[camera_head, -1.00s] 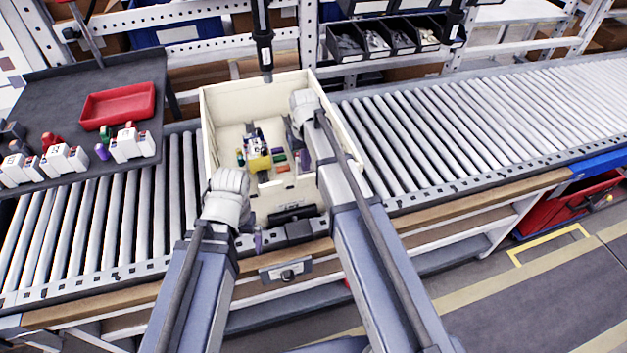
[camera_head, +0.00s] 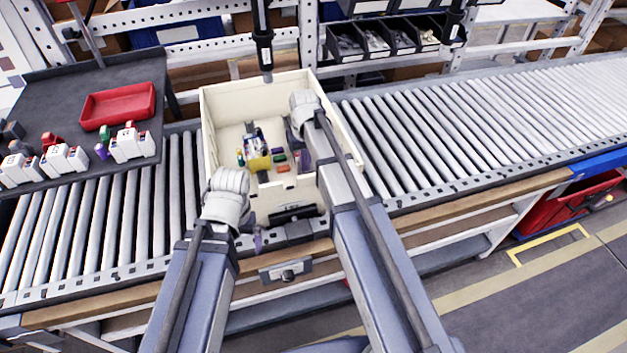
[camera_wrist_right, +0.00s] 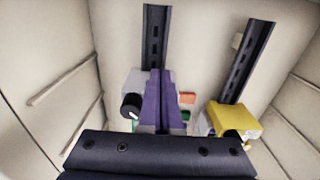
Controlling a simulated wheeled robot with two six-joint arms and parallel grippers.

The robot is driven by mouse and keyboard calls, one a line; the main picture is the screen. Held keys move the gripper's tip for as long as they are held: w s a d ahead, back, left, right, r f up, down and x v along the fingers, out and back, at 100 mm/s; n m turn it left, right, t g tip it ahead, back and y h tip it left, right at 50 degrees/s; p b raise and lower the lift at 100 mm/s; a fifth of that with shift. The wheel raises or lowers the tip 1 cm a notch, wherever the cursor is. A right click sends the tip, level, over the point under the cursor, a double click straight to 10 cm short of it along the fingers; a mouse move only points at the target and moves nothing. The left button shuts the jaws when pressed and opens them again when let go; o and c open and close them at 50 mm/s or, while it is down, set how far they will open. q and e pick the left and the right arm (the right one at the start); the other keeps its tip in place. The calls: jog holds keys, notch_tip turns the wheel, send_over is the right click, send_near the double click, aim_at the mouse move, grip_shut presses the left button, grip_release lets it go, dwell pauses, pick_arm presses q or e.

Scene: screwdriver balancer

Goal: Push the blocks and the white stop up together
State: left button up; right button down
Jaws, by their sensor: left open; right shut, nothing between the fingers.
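The cream box (camera_head: 226,101) holds two dark slotted rails; the left one (camera_wrist_right: 154,38) and right one (camera_wrist_right: 248,58) show in the right wrist view. A yellow block (camera_head: 259,163) sits among small coloured blocks on the left rail in the head view; it also shows in the wrist view (camera_wrist_right: 232,117). My right gripper (camera_wrist_right: 158,100) is inside the box, its purple fingers together and empty. A pale grey-white piece with a black knob (camera_wrist_right: 131,105) is right behind these fingers; contact is unclear. I cannot surely identify the white stop. My left gripper (camera_head: 258,240) is open outside the box's front wall.
The box stands on a roller conveyor (camera_head: 440,140). A dark table (camera_head: 60,95) at the left carries a red tray (camera_head: 118,104) and white blocks (camera_head: 130,145). A black hanging tool (camera_head: 265,50) is above the box's back wall. Box walls surround my right gripper.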

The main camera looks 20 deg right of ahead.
jog(key=shift+s, duration=0.3)
pick_arm(q)
jog(key=shift+r, duration=0.1)
jog(key=shift+r+p, duration=0.95)
jog(key=shift+p, duration=0.05)
pick_arm(e)
jog(key=shift+r, duration=1)
jog(key=shift+r, duration=0.1)
pick_arm(q)
notch_tip(320, 180, up, 12)
jog(key=p, duration=1.1)
jog(key=shift+f+p, duration=0.2)
jog(key=shift+p, duration=0.1)
pick_arm(e)
notch_tip(320, 180, up, 11)
jog(key=shift+s+r, duration=0.2)
jog(key=shift+s, duration=0.2)
pick_arm(q)
jog(key=shift+c, duration=0.2)
